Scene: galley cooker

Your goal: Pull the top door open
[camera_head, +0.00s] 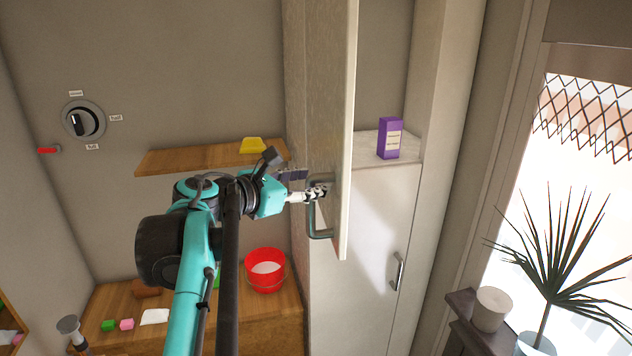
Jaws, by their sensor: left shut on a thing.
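The top door (328,95) of the tall cabinet stands swung out, seen nearly edge-on, with its wooden face to the left and a pale edge to the right. Its grey bar handle (319,232) is on the left face near the lower end. My left gripper (318,192) is shut on the upper part of this handle; the arm comes up from below. The open compartment shows to the right of the door, with a purple box (389,139) on its pale floor (368,148). My right gripper is out of view.
The lower cabinet door (362,255) is shut, with a handle (397,272). A wooden shelf (190,160) holds a yellow object (252,145). A red bucket (265,271) stands on a lower wooden surface. A plant (550,270) stands by the window at right.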

